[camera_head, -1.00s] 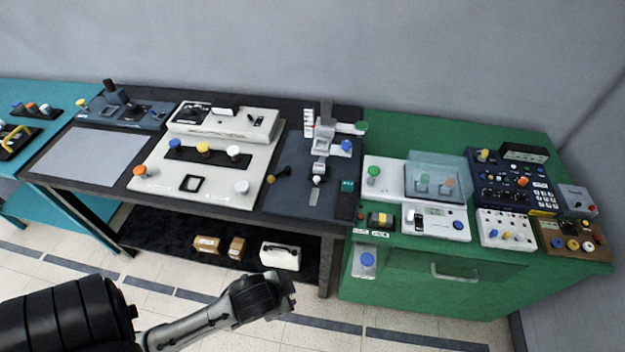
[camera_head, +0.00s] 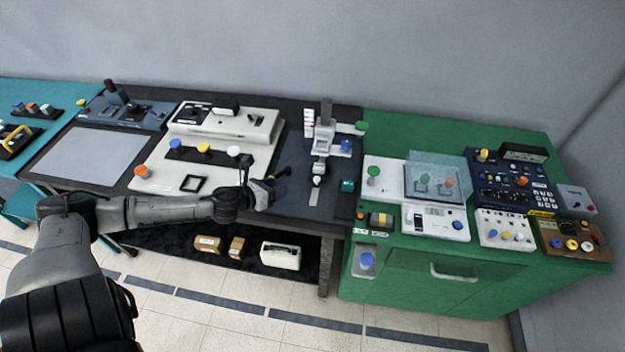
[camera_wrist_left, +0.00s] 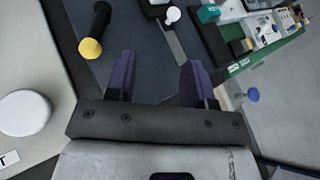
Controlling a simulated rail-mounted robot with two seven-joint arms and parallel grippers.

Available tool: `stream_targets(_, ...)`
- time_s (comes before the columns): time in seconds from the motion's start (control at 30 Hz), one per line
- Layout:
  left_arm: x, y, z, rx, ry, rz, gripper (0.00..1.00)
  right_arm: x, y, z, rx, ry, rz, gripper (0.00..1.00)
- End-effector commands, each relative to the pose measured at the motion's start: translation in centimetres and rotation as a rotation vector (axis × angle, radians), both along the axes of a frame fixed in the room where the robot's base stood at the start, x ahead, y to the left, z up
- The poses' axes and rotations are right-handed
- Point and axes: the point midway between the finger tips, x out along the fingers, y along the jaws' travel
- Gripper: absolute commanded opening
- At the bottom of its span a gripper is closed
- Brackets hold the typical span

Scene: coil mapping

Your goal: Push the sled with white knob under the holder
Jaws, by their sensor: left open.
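The sled's white knob (camera_head: 316,181) stands on a light metal strip (camera_head: 313,198) on the dark panel, in front of the holder (camera_head: 322,142), an upright grey and white stand. In the left wrist view the white knob (camera_wrist_left: 172,15) is at the top, with the strip (camera_wrist_left: 174,42) running down from it. My left gripper (camera_head: 281,185) is over the panel's left part, to the left of the knob and apart from it. In the left wrist view its purple fingers (camera_wrist_left: 158,78) are spread with nothing between them. My right gripper is not in view.
A black handle with a yellow end (camera_wrist_left: 90,48) lies just left of my fingers. A large white knob (camera_wrist_left: 25,113) is on the white board further left. A teal block (camera_head: 347,186) is right of the strip. The green cabinet (camera_head: 415,270) stands to the right.

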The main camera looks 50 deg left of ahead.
Motion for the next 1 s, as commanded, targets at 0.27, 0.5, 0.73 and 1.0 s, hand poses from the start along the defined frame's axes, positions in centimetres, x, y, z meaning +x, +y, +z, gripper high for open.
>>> stream_targets(0.27, 0.5, -0.5, 0.1, 0.213, -0.006, -0.217, 0.48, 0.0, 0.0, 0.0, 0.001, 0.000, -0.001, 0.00)
stream_targets(0.5, 1.9, -0.7, -0.5, 0.229, -0.010, -0.231, 0.48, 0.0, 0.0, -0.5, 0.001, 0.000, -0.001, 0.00)
stream_targets(0.73, 4.2, -0.8, -1.4, 0.226, -0.010, -0.229, 0.48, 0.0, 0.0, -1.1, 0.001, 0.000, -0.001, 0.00)
stream_targets(1.0, 7.0, -1.0, -2.5, 0.226, -0.009, -0.227, 0.48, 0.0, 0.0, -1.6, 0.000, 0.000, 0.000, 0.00)
